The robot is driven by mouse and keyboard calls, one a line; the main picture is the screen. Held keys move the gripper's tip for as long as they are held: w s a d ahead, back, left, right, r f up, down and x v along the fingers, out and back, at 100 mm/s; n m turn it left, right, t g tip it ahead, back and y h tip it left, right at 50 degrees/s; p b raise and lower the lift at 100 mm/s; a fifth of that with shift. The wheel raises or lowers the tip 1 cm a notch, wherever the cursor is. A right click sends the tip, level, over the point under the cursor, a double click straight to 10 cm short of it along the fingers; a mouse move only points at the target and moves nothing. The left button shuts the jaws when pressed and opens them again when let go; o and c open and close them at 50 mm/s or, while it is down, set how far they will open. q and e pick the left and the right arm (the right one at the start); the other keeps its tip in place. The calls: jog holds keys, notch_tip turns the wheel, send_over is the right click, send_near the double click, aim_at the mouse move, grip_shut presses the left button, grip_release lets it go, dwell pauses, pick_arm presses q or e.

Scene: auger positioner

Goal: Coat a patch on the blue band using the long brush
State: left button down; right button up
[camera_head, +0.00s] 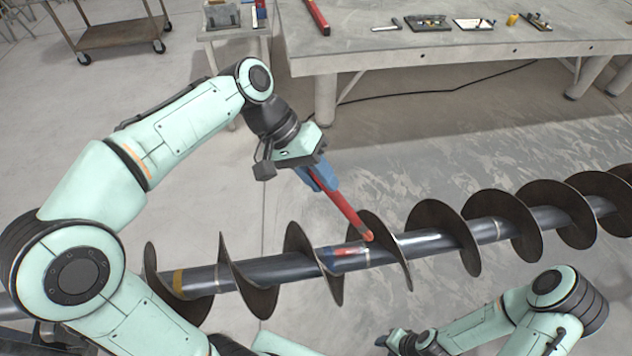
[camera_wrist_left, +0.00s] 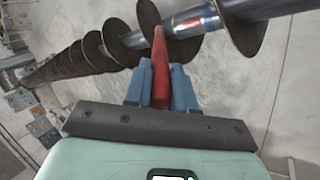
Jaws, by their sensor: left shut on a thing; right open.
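My left gripper (camera_head: 318,178) is shut on the red handle of the long brush (camera_head: 345,210), which slants down to the right. The brush's orange-pink tip (camera_head: 368,236) is by the auger shaft, close to a flight; I cannot tell if it touches. The blue band (camera_head: 328,257) is on the shaft, left of the tip, with a red patch (camera_head: 347,251) on or beside it. In the left wrist view the brush (camera_wrist_left: 160,75) sits between the blue fingers, and the red-and-blue area (camera_wrist_left: 192,22) lies right of its tip. My right gripper (camera_head: 396,341) is open and low, near the bottom edge.
The auger's dark spiral flights (camera_head: 435,232) stand up along the shaft on both sides of the band. A grey workbench (camera_head: 380,58) with tools stands behind, and a brown cart (camera_head: 118,36) at back left. Open floor lies between.

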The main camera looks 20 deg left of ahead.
pick_arm(q)
jog(key=shift+r, duration=0.95)
jog(key=shift+f+b, duration=0.3)
jog(key=shift+f, duration=0.1)
jog(key=shift+r, duration=0.1)
